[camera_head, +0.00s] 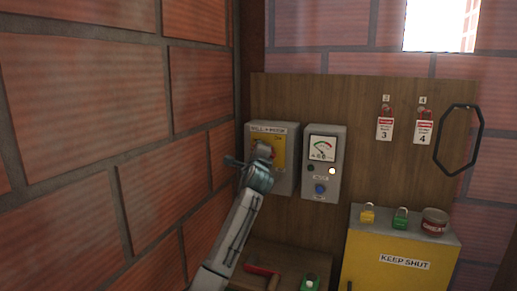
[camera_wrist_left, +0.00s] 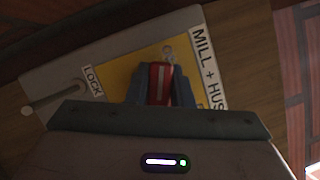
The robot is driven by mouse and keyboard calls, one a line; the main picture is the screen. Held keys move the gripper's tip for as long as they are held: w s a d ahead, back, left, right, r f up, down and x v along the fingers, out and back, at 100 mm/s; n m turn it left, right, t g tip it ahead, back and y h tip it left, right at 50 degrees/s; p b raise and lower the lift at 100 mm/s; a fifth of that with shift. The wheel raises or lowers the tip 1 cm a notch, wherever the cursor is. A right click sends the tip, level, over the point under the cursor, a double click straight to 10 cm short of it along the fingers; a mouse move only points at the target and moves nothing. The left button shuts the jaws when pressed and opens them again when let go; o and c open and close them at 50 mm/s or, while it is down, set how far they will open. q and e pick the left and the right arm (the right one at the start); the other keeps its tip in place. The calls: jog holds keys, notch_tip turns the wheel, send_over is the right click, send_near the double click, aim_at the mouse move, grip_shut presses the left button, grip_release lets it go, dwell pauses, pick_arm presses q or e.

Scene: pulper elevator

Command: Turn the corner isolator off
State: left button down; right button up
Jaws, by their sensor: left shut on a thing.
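The corner isolator is a grey box (camera_head: 285,183) labelled "MILL + HUSK", with a yellow plate (camera_head: 279,150), mounted on the wooden board by the brick corner. In the left wrist view its yellow plate (camera_wrist_left: 112,77) fills the middle, with a "LOCK" label at the left. My left gripper (camera_head: 262,160) reaches the front of the box. In the wrist view the left gripper (camera_wrist_left: 158,84) is shut on the red handle (camera_wrist_left: 160,82), which has a pale stripe and lies between the blue fingers. The handle is mostly hidden in the head view. My right gripper is not in view.
A grey meter box (camera_head: 323,165) with a dial, lamps and blue button stands close right of the isolator. Tags 3 (camera_head: 384,128) and 4 (camera_head: 423,132) hang further right. A yellow "KEEP SHUT" cabinet (camera_head: 400,278) holds padlocks and a tin. The brick wall (camera_head: 90,150) is close on the left.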

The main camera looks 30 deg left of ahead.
pick_arm(q)
jog(key=n+g, duration=0.1)
jog(key=n, duration=0.2)
jog(key=shift+f+p, duration=0.2)
jog(key=shift+p, duration=0.1)
jog(key=shift+f+n+g, duration=0.2)
jog(key=shift+n+g, duration=0.2)
jog(key=shift+n, duration=0.4)
jog(key=shift+a, duration=0.1)
jog(key=c, duration=1.4)
grip_release()
jog(key=shift+o, duration=0.6)
jog(key=shift+w+f, duration=0.1)
